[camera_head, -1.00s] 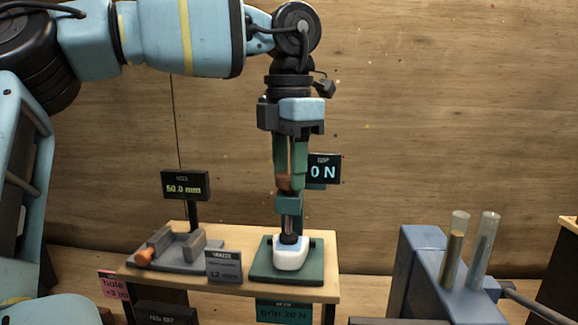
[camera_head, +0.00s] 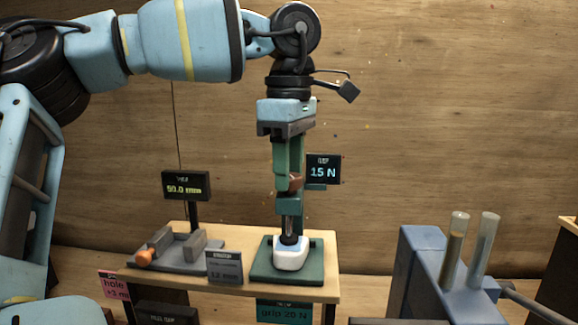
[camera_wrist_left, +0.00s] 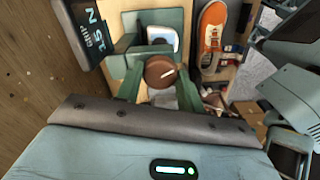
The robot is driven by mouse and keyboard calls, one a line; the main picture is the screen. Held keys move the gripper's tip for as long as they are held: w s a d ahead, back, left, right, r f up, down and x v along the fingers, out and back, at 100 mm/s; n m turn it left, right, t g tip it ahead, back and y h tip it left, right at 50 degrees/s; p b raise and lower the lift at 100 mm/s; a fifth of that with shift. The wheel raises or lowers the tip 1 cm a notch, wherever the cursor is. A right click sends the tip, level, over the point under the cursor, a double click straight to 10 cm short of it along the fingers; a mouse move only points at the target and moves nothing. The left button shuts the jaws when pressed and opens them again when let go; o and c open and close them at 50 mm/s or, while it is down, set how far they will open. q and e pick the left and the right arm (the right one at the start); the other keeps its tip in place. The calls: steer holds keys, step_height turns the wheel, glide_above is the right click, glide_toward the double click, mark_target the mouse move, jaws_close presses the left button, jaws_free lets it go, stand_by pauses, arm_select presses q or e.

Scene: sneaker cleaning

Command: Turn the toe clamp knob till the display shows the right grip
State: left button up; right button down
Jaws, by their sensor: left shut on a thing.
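The toe clamp's brown knob (camera_head: 293,183) is at the top of its teal body (camera_head: 289,204). My left gripper (camera_head: 288,178) points down from above and is shut on the knob, partly hiding it. The wrist view shows the knob (camera_wrist_left: 160,72), with a pale line on its top, between green fingers. The display (camera_head: 323,171) beside the clamp reads 15 N. Below, a white block (camera_head: 291,256) sits under the clamp's dark tip on a green base (camera_head: 262,274). A green sign (camera_head: 284,312) on the table front seems to read grip 20 N. My right gripper is out of view.
A grey fixture with an orange knob (camera_head: 144,257) stands left of the clamp, under a display (camera_head: 186,185) that seems to read 50.0 mm. Two tubes (camera_head: 485,246) stand at right. The wrist view shows an orange sneaker (camera_wrist_left: 212,28).

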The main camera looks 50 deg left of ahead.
arm_select(q)
steer(key=shift+r+m, duration=0.1)
steer(key=shift+m, duration=1.5)
steer(key=o, duration=1)
steer(key=shift+r, duration=3.9)
